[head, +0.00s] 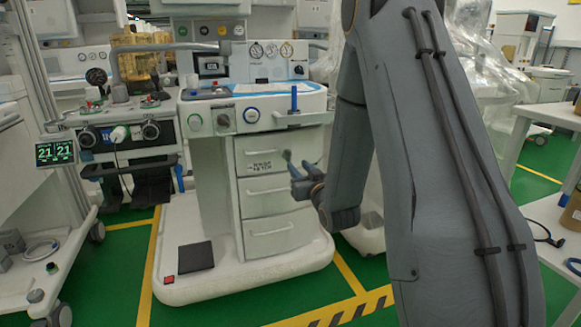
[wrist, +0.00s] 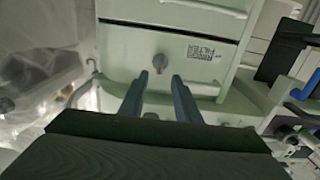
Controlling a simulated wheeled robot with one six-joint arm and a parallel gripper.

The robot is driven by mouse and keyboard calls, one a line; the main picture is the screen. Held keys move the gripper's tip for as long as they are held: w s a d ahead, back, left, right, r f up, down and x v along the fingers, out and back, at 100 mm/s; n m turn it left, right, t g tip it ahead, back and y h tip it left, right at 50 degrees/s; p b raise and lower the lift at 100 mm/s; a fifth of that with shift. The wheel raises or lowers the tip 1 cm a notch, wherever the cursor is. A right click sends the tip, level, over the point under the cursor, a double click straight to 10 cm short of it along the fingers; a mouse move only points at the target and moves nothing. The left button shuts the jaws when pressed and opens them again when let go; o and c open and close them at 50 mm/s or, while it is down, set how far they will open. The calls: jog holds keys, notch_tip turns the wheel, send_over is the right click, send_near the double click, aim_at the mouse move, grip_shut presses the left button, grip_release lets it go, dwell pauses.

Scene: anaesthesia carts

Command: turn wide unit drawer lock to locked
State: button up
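The wide anaesthesia unit (head: 222,190) stands in the middle of the head view, with a stack of three white drawers (head: 268,192). The drawer lock (wrist: 160,62) is a small grey round knob on a drawer front in the wrist view, close to a printed label (wrist: 201,52). In the head view the lock (head: 287,155) shows just above my fingers. My gripper (head: 297,172) is at the right side of the top drawer. In the wrist view my gripper (wrist: 160,77) is open and empty, its fingertips apart, with the lock ahead between them. I cannot tell which way the lock points.
A worktop (head: 255,104) with a blue edge and an upright blue post (head: 294,98) sits above the drawers. A narrower unit (head: 118,140) stands at left. White tables (head: 550,116) are at right. Green floor (head: 115,275) with yellow lines is clear in front at left.

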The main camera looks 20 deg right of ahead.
aim_at(289, 156)
jog(key=w+b, duration=0.1)
jog(key=w, duration=0.6)
jog(key=shift+w+b, duration=0.3)
jog(key=shift+b, duration=0.1)
grip_shut()
